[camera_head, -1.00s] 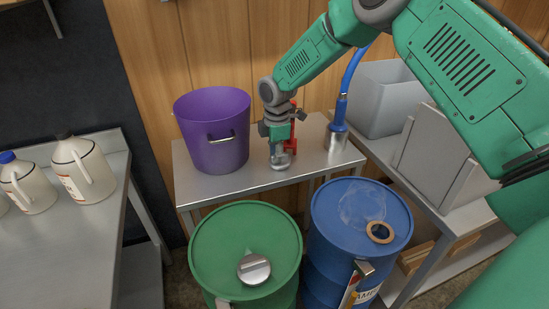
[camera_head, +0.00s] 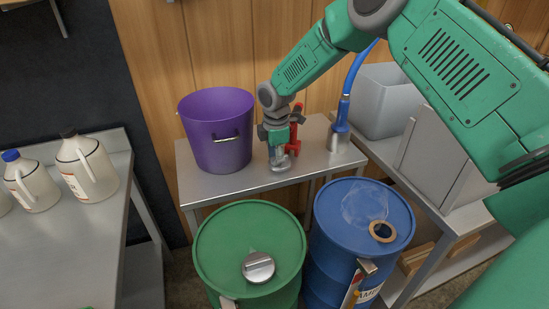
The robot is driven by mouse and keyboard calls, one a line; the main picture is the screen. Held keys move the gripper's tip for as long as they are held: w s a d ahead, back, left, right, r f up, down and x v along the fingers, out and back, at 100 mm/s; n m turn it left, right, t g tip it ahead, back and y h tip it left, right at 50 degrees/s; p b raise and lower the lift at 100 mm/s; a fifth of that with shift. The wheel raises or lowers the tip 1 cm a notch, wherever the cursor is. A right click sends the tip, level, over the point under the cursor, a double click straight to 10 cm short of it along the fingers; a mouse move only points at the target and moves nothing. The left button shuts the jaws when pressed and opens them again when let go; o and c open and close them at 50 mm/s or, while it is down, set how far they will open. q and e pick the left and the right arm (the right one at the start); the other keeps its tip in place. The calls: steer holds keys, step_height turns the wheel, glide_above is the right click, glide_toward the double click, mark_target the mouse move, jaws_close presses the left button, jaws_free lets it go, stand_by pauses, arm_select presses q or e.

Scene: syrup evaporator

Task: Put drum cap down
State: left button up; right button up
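My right gripper (camera_head: 279,148) points down over the small metal table, between the purple bucket and the blue hose. A silvery round piece, which looks like the drum cap (camera_head: 281,164), is directly under its fingers at the tabletop. The fingers are small and dark here, and I cannot tell whether they still grip it. The blue drum (camera_head: 345,205) has an uncovered opening with a brass-coloured ring (camera_head: 383,231). The green drum (camera_head: 225,235) has a silvery cap (camera_head: 258,267) on its top. My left gripper is not in view.
The purple bucket (camera_head: 217,135) stands close left of my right gripper on the metal table (camera_head: 215,188). A red tool (camera_head: 296,125) is just behind the gripper. The blue hose (camera_head: 343,108) and a grey bin (camera_head: 385,100) are to the right. White jugs (camera_head: 86,168) stand on the left counter.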

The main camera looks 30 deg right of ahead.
steer(key=shift+s+a, duration=0.15)
steer(key=shift+a, duration=0.3)
arm_select(q)
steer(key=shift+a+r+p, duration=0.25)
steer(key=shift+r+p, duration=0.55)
steer(key=shift+p, duration=0.1)
arm_select(e)
step_height(320, 180, up, 13)
steer(key=shift+s, duration=0.2)
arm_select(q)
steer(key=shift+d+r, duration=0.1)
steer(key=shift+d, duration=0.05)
arm_select(e)
steer(key=shift+d+f, duration=0.15)
steer(key=shift+d, duration=0.05)
